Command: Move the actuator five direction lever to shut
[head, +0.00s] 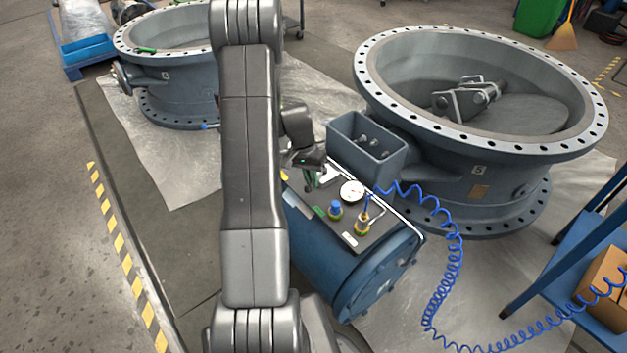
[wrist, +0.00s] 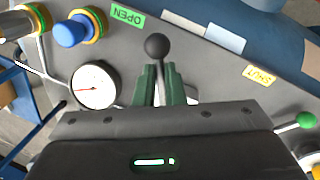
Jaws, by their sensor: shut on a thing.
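The direction lever (wrist: 155,47) is a grey stem with a black ball knob, seen in the wrist view. My gripper (wrist: 160,75) has its green fingers closed on the stem, with the knob beyond the fingertips. The knob stands between the green OPEN label (wrist: 127,16) and the yellow SHUT label (wrist: 259,76), closer to OPEN. In the head view my gripper (head: 313,179) is at the panel on top of the blue actuator (head: 358,270), partly behind my arm. The large grey valve (head: 481,190) beside it carries a 5. The lever's base is hidden by my gripper.
A pressure gauge (wrist: 96,85) and a blue-capped fitting (wrist: 71,32) are close left of my gripper in the wrist view. A green-knobbed handle (wrist: 304,120) is at right. A coiled blue hose (head: 447,232) and an open grey box (head: 366,150) flank the panel in the head view.

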